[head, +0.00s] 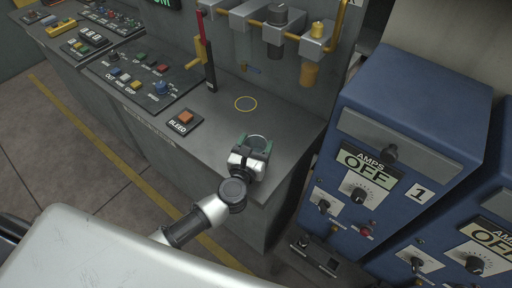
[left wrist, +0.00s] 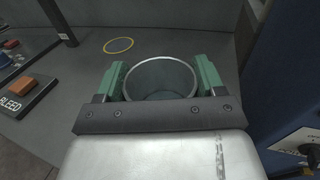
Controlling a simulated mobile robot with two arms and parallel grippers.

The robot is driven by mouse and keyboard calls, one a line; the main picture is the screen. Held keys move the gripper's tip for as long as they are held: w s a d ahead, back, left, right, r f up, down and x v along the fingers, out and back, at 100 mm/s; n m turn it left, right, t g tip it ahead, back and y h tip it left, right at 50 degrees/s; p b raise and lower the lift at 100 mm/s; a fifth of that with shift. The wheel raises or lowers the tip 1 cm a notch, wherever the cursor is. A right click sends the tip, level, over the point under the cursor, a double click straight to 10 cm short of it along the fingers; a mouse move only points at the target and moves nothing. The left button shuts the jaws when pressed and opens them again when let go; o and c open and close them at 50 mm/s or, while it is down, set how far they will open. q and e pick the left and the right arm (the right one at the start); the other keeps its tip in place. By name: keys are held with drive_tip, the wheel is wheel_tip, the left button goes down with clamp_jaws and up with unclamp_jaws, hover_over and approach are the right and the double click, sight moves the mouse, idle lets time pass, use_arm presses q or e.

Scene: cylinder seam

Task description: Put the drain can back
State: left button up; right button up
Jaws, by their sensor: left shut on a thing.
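The drain can (left wrist: 161,80) is an open-topped grey metal cup. My left gripper (head: 255,146) has its green-padded fingers shut on the can's sides, over the front part of the grey bench; only the can's rim (head: 257,139) shows in the head view. In the left wrist view the gripper (left wrist: 161,85) holds the can upright, and its inside looks empty. A yellow-ringed round mark (head: 245,104) lies on the bench beyond the can, and it also shows in the left wrist view (left wrist: 118,45). I cannot tell whether the can touches the bench. My right gripper is not in view.
The orange BLEED button (head: 185,118) is left of the can. A red-handled lever (head: 207,55) stands behind. Pipes with an amber bowl (head: 309,74) hang over the bench's back. Blue AMPS cabinets (head: 405,150) stand right. The bench around the ringed mark (head: 222,128) is clear.

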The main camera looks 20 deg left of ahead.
use_arm(q)
drive_tip(key=shift+f, duration=0.35)
drive_tip(key=shift+f, duration=0.15)
drive_tip(key=o, duration=0.8)
drive_tip(key=shift+o, duration=0.7)
